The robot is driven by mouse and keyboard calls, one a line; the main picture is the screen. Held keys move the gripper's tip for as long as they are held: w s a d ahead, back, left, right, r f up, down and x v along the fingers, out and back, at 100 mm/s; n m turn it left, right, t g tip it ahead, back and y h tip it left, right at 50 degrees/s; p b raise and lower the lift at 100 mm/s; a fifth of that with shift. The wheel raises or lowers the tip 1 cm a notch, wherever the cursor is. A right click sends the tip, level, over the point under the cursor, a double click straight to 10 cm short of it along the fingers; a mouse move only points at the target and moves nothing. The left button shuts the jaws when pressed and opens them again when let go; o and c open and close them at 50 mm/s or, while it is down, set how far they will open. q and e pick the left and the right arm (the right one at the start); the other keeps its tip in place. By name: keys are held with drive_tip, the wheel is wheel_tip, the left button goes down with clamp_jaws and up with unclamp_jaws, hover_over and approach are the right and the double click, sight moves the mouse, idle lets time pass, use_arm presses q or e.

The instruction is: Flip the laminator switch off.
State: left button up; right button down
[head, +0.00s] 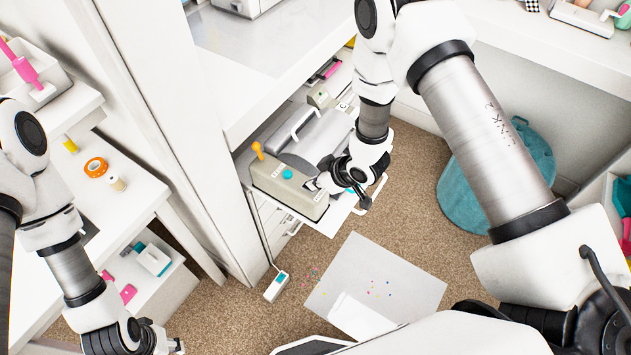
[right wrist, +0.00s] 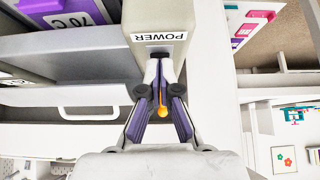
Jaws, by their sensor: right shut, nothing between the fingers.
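The beige machine (head: 275,190) lies on a pulled-out shelf, with an orange lever (head: 257,149) at its left end and a teal button (head: 287,174) on top. My right gripper (head: 314,184) is at the machine's right part. In the right wrist view its shut, empty fingertips (right wrist: 159,54) are at a small dark switch area just below the label, which they partly hide. Contact and switch position cannot be told. My left gripper (head: 177,347) is at the bottom left, away from the machine.
A white cabinet panel (head: 205,130) stands close on the left. A teal bin (head: 490,180) and a paper sheet (head: 400,285) are on the carpet. An orange knob (right wrist: 161,112) shows between my right fingers.

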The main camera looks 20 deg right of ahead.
drive_tip(key=shift+s+d+f+t, duration=0.15)
drive_tip(key=shift+f+t, duration=0.15)
drive_tip(key=shift+f, duration=0.15)
drive_tip(key=shift+r, duration=0.15)
use_arm(q)
drive_tip(key=shift+f, duration=0.25)
use_arm(e)
drive_tip(key=shift+w+a+r, duration=0.35)
drive_tip(key=shift+w+a, duration=0.15)
drive_tip(key=shift+w, duration=0.1)
use_arm(q)
drive_tip(key=shift+p, duration=0.35)
use_arm(e)
drive_tip(key=shift+r, duration=0.1)
